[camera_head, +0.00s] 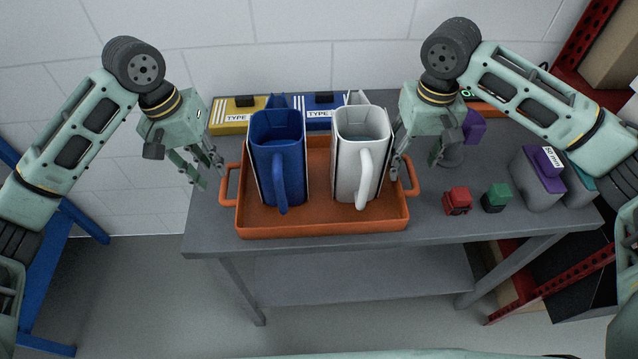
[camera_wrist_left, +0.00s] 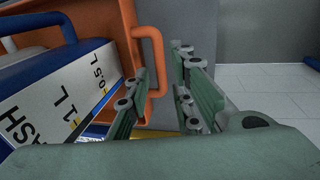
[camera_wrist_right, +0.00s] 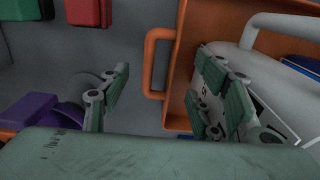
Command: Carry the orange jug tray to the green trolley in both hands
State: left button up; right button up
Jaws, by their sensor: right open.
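The orange tray (camera_head: 322,226) sits on the grey table with a blue jug (camera_head: 277,150) and a white jug (camera_head: 359,145) standing upright in it. It has a handle at each short end. My left gripper (camera_head: 208,172) is open beside the left handle (camera_head: 229,185); in the left wrist view that handle (camera_wrist_left: 152,60) lies just beyond the parted fingers (camera_wrist_left: 160,95). My right gripper (camera_head: 418,168) is open above the right handle (camera_head: 411,178); in the right wrist view the handle (camera_wrist_right: 150,65) shows between its fingers (camera_wrist_right: 165,95), apart from them. The green trolley is not identifiable.
Red (camera_head: 457,200) and green (camera_head: 495,198) small blocks and a grey container with a purple top (camera_head: 543,165) stand right of the tray. A yellow box (camera_head: 236,117) and a blue box (camera_head: 322,106) stand behind it. A red rack (camera_head: 500,308) is at right.

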aim_at(223, 183)
pick_arm(q)
jog(key=f, duration=0.3)
jog(key=d+f, duration=0.1)
jog(key=f, duration=0.3)
jog(key=shift+d, duration=0.2)
pick_arm(e)
notch_tip(223, 183, down, 7)
jog(key=shift+f, duration=0.1)
pick_arm(q)
jog(key=shift+c, duration=0.6)
pick_arm(e)
jog(key=shift+c, duration=0.5)
pick_arm(q)
grip_shut()
pick_arm(e)
jog(key=c, duration=0.6)
grip_shut()
pick_arm(q)
jog(key=shift+a, duration=0.1)
pick_arm(e)
jog(key=shift+d, duration=0.1)
